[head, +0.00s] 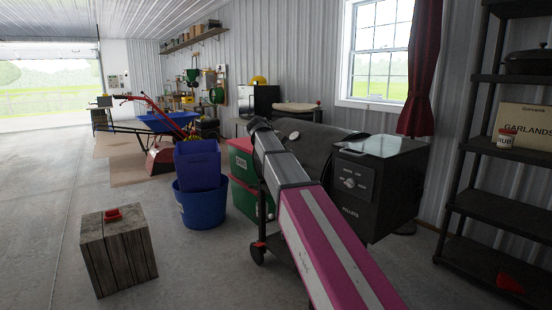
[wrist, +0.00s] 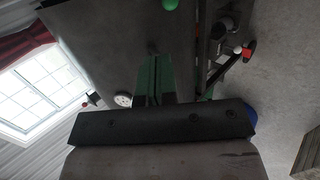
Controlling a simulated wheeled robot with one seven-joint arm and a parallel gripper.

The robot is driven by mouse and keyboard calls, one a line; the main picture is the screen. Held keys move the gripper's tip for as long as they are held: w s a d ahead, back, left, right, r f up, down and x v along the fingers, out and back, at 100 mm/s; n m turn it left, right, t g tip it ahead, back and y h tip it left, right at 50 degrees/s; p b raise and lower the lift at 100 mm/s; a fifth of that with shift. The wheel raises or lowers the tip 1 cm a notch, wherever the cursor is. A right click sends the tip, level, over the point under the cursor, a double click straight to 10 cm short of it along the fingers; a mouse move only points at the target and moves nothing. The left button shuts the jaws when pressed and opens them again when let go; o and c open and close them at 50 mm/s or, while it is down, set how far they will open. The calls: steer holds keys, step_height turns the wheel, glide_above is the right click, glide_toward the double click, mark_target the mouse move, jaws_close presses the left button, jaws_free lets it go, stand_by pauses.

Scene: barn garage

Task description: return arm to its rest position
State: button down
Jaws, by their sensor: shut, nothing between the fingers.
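My arm (head: 325,235), pink and grey, reaches up from the bottom of the head view toward the grill. Its far end stands in front of the grill, and my gripper's fingers cannot be made out there. In the wrist view my gripper (wrist: 156,82) shows beyond a dark bar, its two narrow fingers together with nothing between them. The black pellet grill (head: 380,185) is behind and to the right of my arm in the head view. Whether my arm touches the grill cannot be told.
A wooden crate (head: 118,250) with a small red object on it stands at left. A blue bucket (head: 201,207) and red-and-green bins (head: 243,200) stand left of my arm. A black shelf (head: 500,205) is at right. The floor at left is open.

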steer(key=s+d+f+y, duration=0.1)
steer(key=s+f, duration=0.2)
steer(key=f, duration=0.4)
steer(key=s+d+f+y, duration=0.1)
steer(key=s+d+f, duration=0.15)
steer(key=f, duration=0.55)
steer(key=s+d+f+m+g+y, duration=0.1)
steer(key=s+f+m+g+y, duration=0.2)
steer(key=s+f, duration=2.2)
step_height(320, 180, down, 2)
steer(key=m+y, duration=0.2)
steer(key=y, duration=0.1)
steer(key=shift+s+f+y, duration=0.25)
steer(key=shift+s+y, duration=0.05)
steer(key=shift+s, duration=0.1)
